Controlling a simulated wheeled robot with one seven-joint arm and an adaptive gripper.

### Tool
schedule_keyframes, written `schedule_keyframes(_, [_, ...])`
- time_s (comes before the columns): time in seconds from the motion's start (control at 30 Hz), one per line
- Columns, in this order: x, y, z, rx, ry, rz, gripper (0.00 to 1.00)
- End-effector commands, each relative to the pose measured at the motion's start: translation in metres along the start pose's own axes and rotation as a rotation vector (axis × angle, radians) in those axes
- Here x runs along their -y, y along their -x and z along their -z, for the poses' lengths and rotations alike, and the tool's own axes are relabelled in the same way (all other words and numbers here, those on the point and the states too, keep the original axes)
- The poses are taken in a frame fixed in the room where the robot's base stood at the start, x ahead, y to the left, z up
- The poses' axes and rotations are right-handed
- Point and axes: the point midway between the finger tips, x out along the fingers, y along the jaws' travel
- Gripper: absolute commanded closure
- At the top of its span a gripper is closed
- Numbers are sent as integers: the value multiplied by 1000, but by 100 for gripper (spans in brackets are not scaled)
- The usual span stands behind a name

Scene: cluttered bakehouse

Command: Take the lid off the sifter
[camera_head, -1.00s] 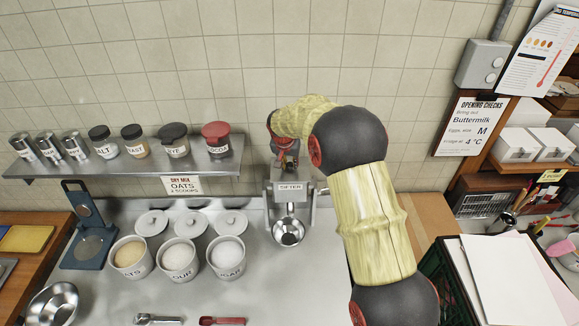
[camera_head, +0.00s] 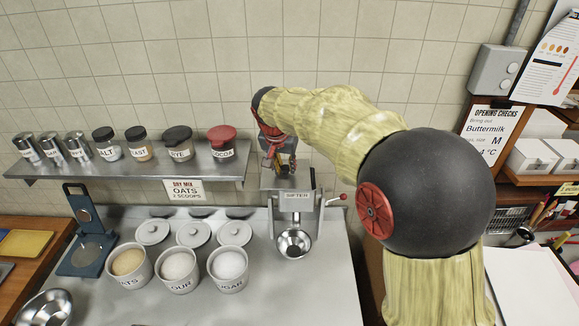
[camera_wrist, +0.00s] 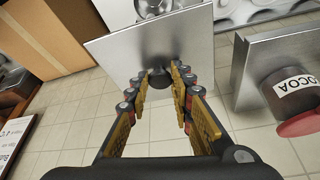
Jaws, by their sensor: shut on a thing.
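The grey metal sifter (camera_head: 297,202) stands at the back of the steel counter, with a crank with a red knob on its right and a round steel bowl (camera_head: 294,243) at its front. My gripper (camera_head: 273,158) is at the top of the sifter. In the wrist view, my gripper (camera_wrist: 160,82) is shut on the dark knob of a square, flat metal lid (camera_wrist: 112,48). The lid hides most of the sifter there. I cannot tell whether the lid touches the sifter's rim. My arm comes in from the right.
Left of the sifter stand several white canisters (camera_head: 179,270), with white lids (camera_head: 193,234) behind them. A steel wall shelf (camera_head: 110,176) with jars is close to my gripper's left; the cocoa jar (camera_head: 222,143) is nearest. A tiled wall is close behind.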

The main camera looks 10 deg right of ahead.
Motion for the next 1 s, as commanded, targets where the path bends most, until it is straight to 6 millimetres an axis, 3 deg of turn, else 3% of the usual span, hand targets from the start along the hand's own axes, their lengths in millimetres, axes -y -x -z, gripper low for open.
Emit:
schedule_keyframes(0.23, [1, 14, -9, -1, -1, 0, 100])
schedule_keyframes(1.0, [1, 40, 1, -1, 0, 0, 100])
